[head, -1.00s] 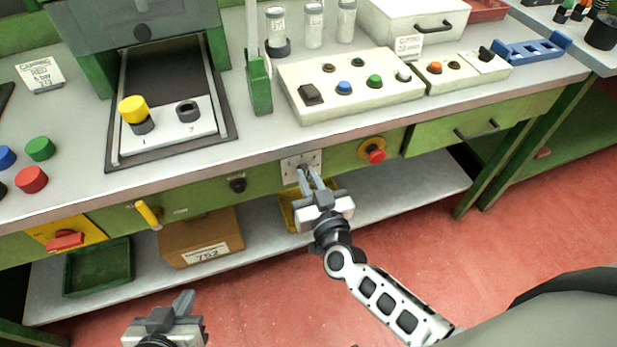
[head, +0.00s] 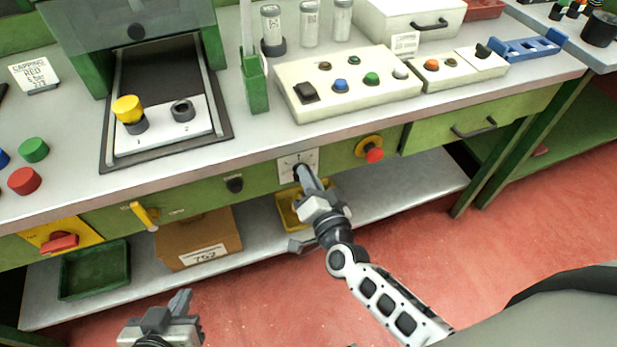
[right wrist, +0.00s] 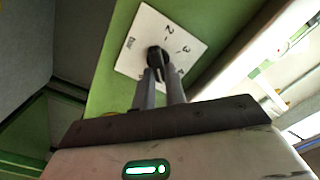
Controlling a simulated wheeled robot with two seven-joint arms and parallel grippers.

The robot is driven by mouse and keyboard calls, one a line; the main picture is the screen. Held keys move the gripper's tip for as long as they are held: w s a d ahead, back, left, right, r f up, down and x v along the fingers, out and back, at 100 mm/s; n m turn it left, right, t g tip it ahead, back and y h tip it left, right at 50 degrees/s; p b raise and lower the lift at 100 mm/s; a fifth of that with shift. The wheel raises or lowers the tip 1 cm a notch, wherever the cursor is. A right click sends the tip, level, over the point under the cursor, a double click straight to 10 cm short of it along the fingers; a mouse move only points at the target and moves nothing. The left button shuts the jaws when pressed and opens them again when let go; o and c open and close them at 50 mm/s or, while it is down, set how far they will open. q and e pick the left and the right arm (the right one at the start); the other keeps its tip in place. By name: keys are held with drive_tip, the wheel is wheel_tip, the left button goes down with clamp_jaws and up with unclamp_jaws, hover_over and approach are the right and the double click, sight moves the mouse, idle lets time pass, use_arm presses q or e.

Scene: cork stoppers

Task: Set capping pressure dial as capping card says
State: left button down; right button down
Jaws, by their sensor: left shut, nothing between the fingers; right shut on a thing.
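The pressure dial is a white square plate (head: 301,156) on the green front of the bench, with a dark knob. In the right wrist view the plate (right wrist: 188,50) shows the marks 2, 3 and "bar", and the black knob (right wrist: 156,54) sits at its middle. My right gripper (head: 300,172) is shut on the knob; its fingers partly hide knob and plate. The exact pointer reading is unclear. The capping card (head: 35,76) stands at the bench's left; it reads "CAPPING RED" with small lines below, hard to read. My left gripper (head: 182,302) is shut and empty, low at the front.
A red emergency knob (head: 374,155) sits right of the dial, and a small black knob (head: 235,185) left of it. A yellow lever (head: 145,215) and a red switch (head: 60,243) are further left. A yellow tray (head: 288,212) lies on the shelf below.

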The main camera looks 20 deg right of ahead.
drive_tip(key=shift+m, duration=0.4)
drive_tip(key=c, duration=1.4)
unclamp_jaws()
drive_tip(key=shift+c, duration=0.2)
